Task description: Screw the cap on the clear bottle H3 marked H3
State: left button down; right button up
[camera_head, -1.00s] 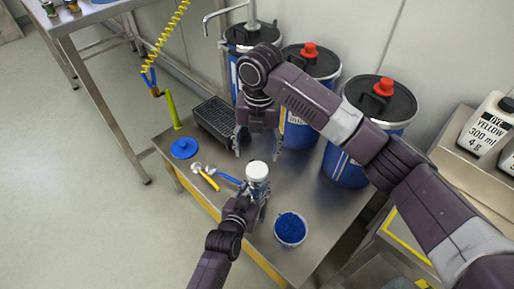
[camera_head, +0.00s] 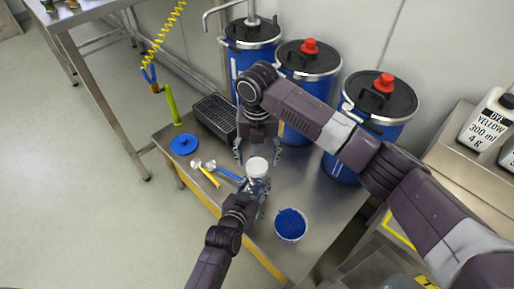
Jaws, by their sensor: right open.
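The clear bottle (camera_head: 259,185) stands on the steel table with a white cap (camera_head: 257,165) on its top. I cannot read its mark or tell how tightly the cap sits. My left gripper (camera_head: 257,188) comes from the front and is shut on the bottle's body, hiding much of it. My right gripper (camera_head: 257,158) points down just behind and above the cap. Its fingers are spread wide, one on each side, and hold nothing.
A blue lid (camera_head: 184,144), a black tray (camera_head: 214,116), spoon-like tools (camera_head: 207,174) and a cup of blue granules (camera_head: 290,225) surround the bottle on the table (camera_head: 325,205). Blue drums (camera_head: 309,62) stand along the back. Free tabletop lies right of the bottle.

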aim_at(256, 178)
jog(key=shift+f, duration=1.3)
jog(key=shift+c, duration=0.6)
